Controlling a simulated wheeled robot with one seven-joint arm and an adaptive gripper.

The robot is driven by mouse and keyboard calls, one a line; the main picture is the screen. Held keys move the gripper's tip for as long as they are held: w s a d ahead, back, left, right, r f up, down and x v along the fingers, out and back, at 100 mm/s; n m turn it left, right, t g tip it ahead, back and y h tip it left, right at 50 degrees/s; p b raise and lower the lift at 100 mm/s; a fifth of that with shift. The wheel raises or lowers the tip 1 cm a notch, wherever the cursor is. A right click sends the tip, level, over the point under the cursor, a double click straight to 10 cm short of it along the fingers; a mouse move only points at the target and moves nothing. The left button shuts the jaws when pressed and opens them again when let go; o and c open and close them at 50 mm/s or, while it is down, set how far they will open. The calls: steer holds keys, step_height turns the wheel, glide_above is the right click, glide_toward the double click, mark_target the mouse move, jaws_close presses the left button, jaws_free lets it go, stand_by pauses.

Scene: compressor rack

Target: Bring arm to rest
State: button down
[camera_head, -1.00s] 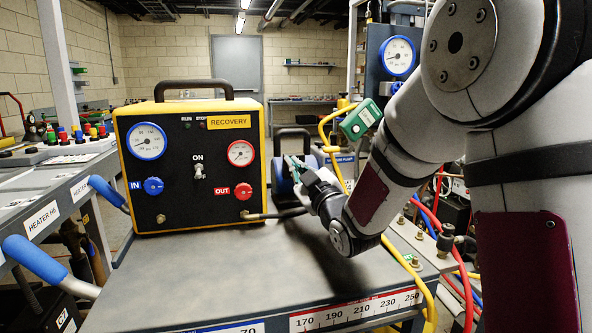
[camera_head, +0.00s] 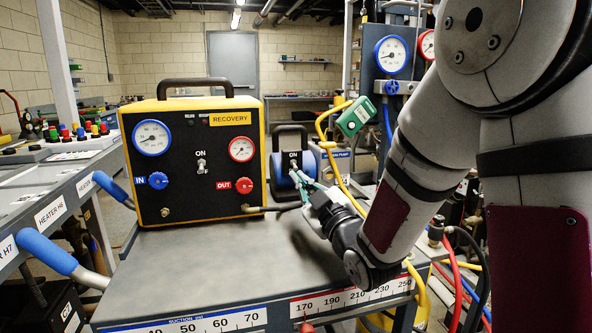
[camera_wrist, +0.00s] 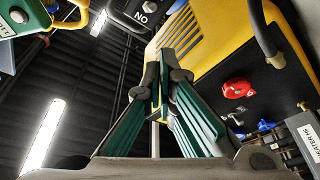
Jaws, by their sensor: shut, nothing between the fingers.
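My gripper (camera_head: 303,175) hangs over the cart top (camera_head: 210,275), to the right of the yellow and black recovery unit (camera_head: 190,160) and in front of the blue vacuum pump (camera_head: 285,165). Its green-lined fingers are closed together with nothing between them, as the wrist view also shows (camera_wrist: 160,90). My arm comes in from the upper right, bent low at the wrist above the cart's right side. In the wrist view the recovery unit's yellow case (camera_wrist: 215,35) and red knob (camera_wrist: 238,88) lie beyond and to the right of the fingers.
A green tag (camera_head: 355,116) hangs by the yellow hose (camera_head: 328,130) beside my forearm. A gauge panel (camera_head: 392,70) stands behind. Red and black hoses (camera_head: 458,290) run at the lower right. Blue handles (camera_head: 46,251) jut out at the left. The cart's front middle is clear.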

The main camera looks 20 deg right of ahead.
steer(key=shift+s+f, duration=0.1)
steer(key=shift+s, duration=0.1)
stand_by(0.3)
steer(key=s+f+m+g+h, duration=0.1)
steer(key=s+f+m+g, duration=0.2)
steer(key=s+g, duration=0.8)
steer(key=s+f+m+g+h, duration=0.2)
steer(key=s+f+m, duration=0.15)
steer(key=s, duration=1.45)
steer(key=s+f+m+g+h, duration=0.1)
steer(key=s+f+m+g, duration=0.15)
steer(key=s+g, duration=0.85)
steer(key=s+r+t+p, duration=0.2)
steer(key=r+t+p, duration=0.2)
steer(key=r+p, duration=1)
steer(key=s+d+r+t+p, duration=0.1)
steer(key=r+t+p, duration=0.3)
steer(key=r+p, duration=1)
step_height(320, 180, up, 3)
steer(key=shift+s+f+m, duration=0.2)
steer(key=shift+s+m, duration=0.1)
steer(key=shift+s, duration=0.05)
steer(key=shift+d, duration=0.1)
